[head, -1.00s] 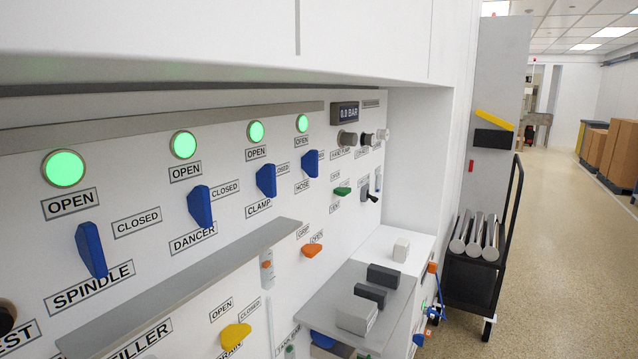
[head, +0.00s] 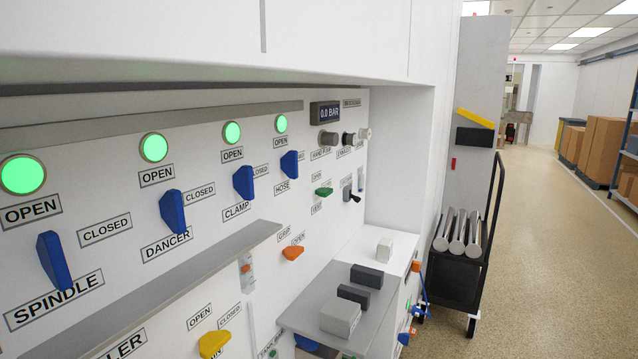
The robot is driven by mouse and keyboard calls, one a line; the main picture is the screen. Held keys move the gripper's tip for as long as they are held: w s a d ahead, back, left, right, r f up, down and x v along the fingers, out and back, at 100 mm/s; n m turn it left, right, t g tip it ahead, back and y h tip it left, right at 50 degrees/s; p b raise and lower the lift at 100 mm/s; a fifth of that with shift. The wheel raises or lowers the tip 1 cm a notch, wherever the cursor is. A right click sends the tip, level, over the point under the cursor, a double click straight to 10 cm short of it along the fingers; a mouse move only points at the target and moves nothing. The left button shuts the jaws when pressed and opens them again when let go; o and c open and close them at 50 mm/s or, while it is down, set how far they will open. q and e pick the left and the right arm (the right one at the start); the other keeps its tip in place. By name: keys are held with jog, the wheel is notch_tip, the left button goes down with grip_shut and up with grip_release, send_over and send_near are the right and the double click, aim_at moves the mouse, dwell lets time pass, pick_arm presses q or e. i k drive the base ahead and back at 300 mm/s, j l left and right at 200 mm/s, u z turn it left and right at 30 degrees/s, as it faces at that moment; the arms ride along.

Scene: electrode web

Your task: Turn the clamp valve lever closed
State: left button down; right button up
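The clamp valve lever (head: 244,182) is a blue handle on the white panel, third from the left in the upper row. It stands near upright, above the CLAMP label (head: 237,211) and under an OPEN label (head: 232,154). The green lamp (head: 232,132) over it is lit. A CLOSED label, partly hidden by the lever, is to its right. Neither of my grippers shows in the head view.
Similar blue levers are marked SPINDLE (head: 55,261), DANCER (head: 172,212) and HOSE (head: 289,164). A grey ledge (head: 190,285) juts out below them. A shelf (head: 300,312) with blocks sticks out at lower right.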

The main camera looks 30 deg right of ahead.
aim_at(243, 181)
jog(key=z, duration=0.7)
